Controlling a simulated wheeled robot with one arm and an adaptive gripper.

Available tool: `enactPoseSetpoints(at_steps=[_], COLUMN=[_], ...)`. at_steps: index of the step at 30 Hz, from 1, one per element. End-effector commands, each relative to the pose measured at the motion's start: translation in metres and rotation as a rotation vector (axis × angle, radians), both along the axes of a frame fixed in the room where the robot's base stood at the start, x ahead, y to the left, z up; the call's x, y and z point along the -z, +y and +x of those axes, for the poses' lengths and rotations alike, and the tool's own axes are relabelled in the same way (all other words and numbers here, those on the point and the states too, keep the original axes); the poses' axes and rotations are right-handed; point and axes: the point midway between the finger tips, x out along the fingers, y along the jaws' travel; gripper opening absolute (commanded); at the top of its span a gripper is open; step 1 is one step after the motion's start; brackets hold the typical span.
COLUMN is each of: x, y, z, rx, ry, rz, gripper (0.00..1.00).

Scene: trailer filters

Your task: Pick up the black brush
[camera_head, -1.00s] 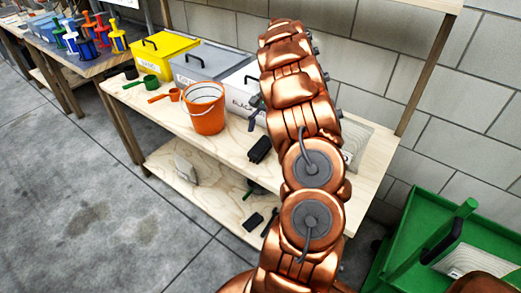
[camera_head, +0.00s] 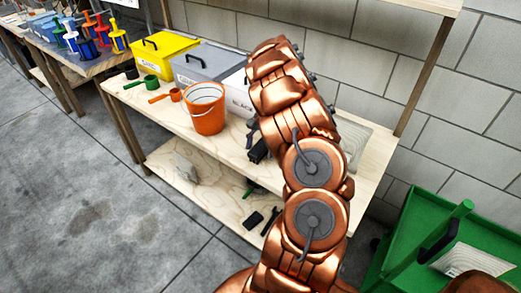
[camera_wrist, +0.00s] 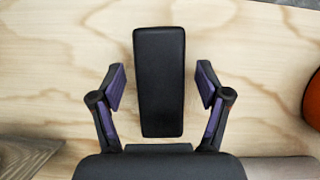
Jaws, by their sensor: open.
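The black brush (camera_wrist: 160,85) shows in the wrist view as a black rectangular block with rounded corners, lying on the pale wooden top. My gripper (camera_wrist: 161,88) is open, with one purple-padded finger on each side of the brush and a visible gap on both sides. Its fingers appear apart from the brush. In the head view the brush (camera_head: 257,152) is mostly hidden behind my copper arm, right of the orange bucket. There, only a dark part of my gripper (camera_head: 251,132) shows beside the arm.
An orange bucket (camera_head: 205,110) stands left of the brush; its edge also shows in the wrist view (camera_wrist: 312,98). Grey (camera_head: 205,66) and yellow (camera_head: 163,55) bins line the back of the bench (camera_head: 165,108). A green cart (camera_head: 410,235) stands at right.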

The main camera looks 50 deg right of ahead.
Motion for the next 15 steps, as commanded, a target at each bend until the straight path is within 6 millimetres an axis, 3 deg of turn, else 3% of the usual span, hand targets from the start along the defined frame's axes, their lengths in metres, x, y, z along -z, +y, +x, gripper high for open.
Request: enactPoseSetpoints(at_steps=[15], x=[0.0039], y=[-0.0002], z=[0.0006], rx=[0.0], ry=[-0.001], rz=[-0.001], gripper=[0.76])
